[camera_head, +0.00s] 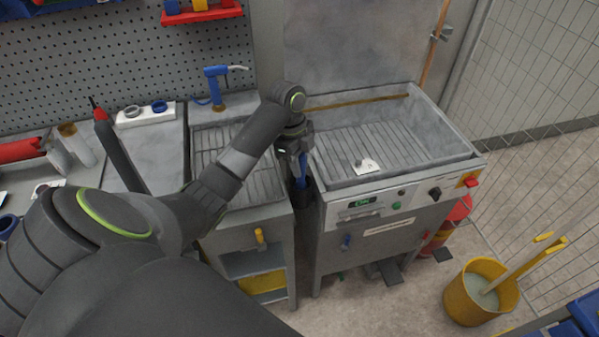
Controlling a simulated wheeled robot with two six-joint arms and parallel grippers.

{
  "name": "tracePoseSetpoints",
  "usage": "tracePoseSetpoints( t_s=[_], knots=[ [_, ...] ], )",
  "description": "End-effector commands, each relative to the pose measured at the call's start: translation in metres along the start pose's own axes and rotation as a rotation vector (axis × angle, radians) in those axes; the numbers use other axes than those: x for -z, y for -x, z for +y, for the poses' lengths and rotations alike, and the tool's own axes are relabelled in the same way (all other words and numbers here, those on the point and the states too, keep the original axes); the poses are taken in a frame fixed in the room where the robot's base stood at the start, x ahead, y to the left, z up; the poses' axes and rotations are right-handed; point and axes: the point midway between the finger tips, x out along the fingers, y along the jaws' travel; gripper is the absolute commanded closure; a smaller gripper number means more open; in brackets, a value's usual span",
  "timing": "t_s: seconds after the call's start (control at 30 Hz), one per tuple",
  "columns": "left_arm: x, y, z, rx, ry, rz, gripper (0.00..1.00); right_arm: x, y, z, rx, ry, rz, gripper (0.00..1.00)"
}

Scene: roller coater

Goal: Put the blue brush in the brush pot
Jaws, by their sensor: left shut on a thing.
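My left gripper (302,154) points down over the gap between the two grey machines. A dark pot (301,193), which looks like the brush pot, sits directly below in the gap. The lower end of the brush appears at or inside the pot's mouth; I cannot tell how deep it is. My right gripper is not in view.
The grey machine (390,205) with a ribbed basin stands close on the right. A yellow bucket (463,297) stands on the floor at right.

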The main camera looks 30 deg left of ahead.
Motion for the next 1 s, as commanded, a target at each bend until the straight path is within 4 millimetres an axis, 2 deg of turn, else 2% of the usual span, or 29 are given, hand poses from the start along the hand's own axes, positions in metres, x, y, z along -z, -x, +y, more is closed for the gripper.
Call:
tracePoseSetpoints(
  t_s=[0.13,0.5,0.53,0.67,1.0],
  knots=[
    [-0.003,-0.02,0.001,-0.003,0.001,0.001,0.99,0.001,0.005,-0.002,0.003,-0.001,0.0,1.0],
    [-0.004,-0.025,0.0,0.0,0.0,0.0,0.99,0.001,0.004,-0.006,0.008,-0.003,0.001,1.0],
    [-0.004,-0.025,0.0,0.0,0.0,0.0,0.74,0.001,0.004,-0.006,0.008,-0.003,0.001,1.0],
    [-0.004,-0.025,0.0,0.0,0.0,0.0,0.57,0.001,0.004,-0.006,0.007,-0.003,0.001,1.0],
    [-0.004,-0.022,0.0,0.0,0.0,0.0,0.55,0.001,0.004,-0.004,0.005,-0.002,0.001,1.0]
  ],
)
